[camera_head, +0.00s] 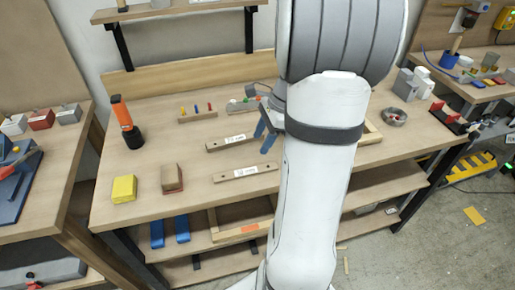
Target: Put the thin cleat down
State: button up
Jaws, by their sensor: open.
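Two wooden cleats with white labels and dark end holes lie on the workbench (150,160). One cleat (219,145) is farther back and the other cleat (262,170) is nearer the front edge. I cannot tell for sure which is the thin one. My gripper (265,137), with blue fingers, is open at the right end of the back cleat and behind the front one. Nothing shows between its fingers. My arm hides the bench to the right of it, and I cannot tell whether the fingers touch the back cleat.
An orange and black tool (126,122) stands at the back left. A yellow block (124,189) and a brown block (172,178) sit at front left. A small rack with coloured pegs (197,115) stands behind the cleats. A metal bowl (393,117) is at right.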

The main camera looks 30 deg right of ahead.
jog(key=s+a+r+n+h, duration=0.2)
jog(key=s+a+n, duration=0.3)
jog(key=a+n, duration=0.3)
jog(key=s+a+r+n+t+h, duration=0.1)
jog(key=s+a+r+n+h, duration=0.1)
jog(key=s+a+n, duration=0.4)
jog(key=shift+a+r+n, duration=0.75)
jog(key=shift+a+n, duration=0.75)
jog(key=shift+n, duration=2.2)
jog(key=shift+w, duration=0.1)
